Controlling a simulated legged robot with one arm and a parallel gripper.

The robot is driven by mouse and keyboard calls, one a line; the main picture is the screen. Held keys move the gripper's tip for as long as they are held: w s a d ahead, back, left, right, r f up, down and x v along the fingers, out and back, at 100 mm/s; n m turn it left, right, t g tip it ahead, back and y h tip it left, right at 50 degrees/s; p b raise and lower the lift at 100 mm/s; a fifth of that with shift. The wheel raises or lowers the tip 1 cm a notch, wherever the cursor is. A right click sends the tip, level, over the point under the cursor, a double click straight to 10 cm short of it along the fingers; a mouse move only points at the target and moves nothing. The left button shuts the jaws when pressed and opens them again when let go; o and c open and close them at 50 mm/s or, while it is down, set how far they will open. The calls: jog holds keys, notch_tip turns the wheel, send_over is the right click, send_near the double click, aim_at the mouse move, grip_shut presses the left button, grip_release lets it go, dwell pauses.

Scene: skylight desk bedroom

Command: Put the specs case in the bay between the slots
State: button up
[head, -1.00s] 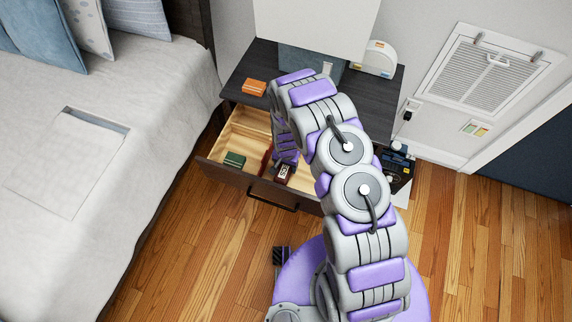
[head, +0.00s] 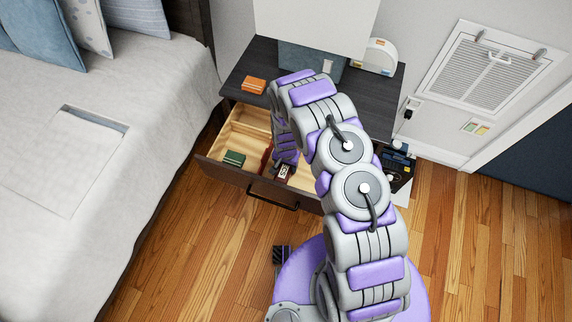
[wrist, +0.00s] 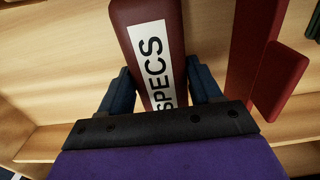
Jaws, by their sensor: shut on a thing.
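The specs case (wrist: 152,22) is dark red with a white SPECS label. In the wrist view it lies between the two blue fingers of my gripper (wrist: 163,92), which is shut on it. In the head view the specs case (head: 284,172) shows at the tip of my gripper (head: 285,163), over the open drawer (head: 222,173). A red divider piece (wrist: 262,60) stands to the right of the case in the wrist view, apart from it. In the head view the red piece shows just left of my gripper. I cannot tell whether the case touches the drawer floor.
A green box (head: 234,159) lies in the drawer's left part. An orange item (head: 254,85) and a white rounded device (head: 376,58) stand on the dark cabinet top (head: 245,62). The bed (head: 110,150) is at left.

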jog(key=shift+f+b, duration=0.35)
jog(key=shift+f, duration=0.25)
dwell(0.3)
jog(key=o, duration=1.1)
jog(key=shift+c, duration=1.4)
jog(key=shift+r, duration=0.1)
notch_tip(320, 180, up, 11)
jog(key=p, duration=0.6)
jog(key=shift+r, duration=0.2)
dwell(0.9)
dwell(0.5)
